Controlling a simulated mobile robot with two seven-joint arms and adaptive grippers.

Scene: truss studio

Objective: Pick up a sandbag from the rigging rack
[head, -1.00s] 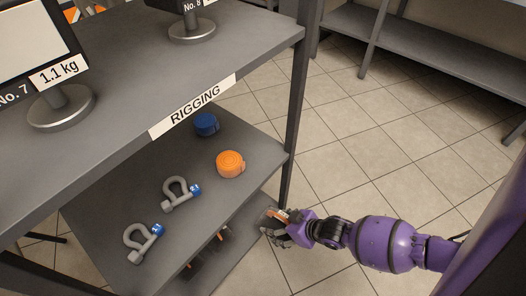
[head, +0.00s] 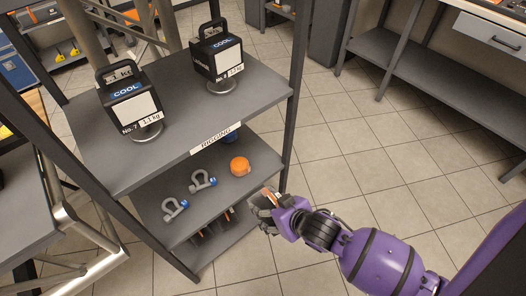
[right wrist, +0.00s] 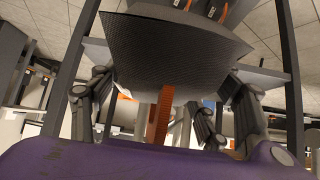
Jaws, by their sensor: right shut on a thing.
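My right gripper (head: 268,208) is shut on a sandbag beside the right front post of the rigging rack (head: 216,141). In the head view the held sandbag (head: 259,200) is mostly hidden by my fingers; a bit of orange shows at its top. In the right wrist view the sandbag (right wrist: 175,55) is a dark, textured bag with an orange strap (right wrist: 162,115) between the gripper's fingers. Other dark things with orange marks (head: 205,232), perhaps more sandbags, sit low in the rack, mostly hidden by the middle shelf. My left gripper is not in view.
Open tiled floor (head: 370,150) lies right of the rack; a workbench (head: 420,85) stands beyond.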

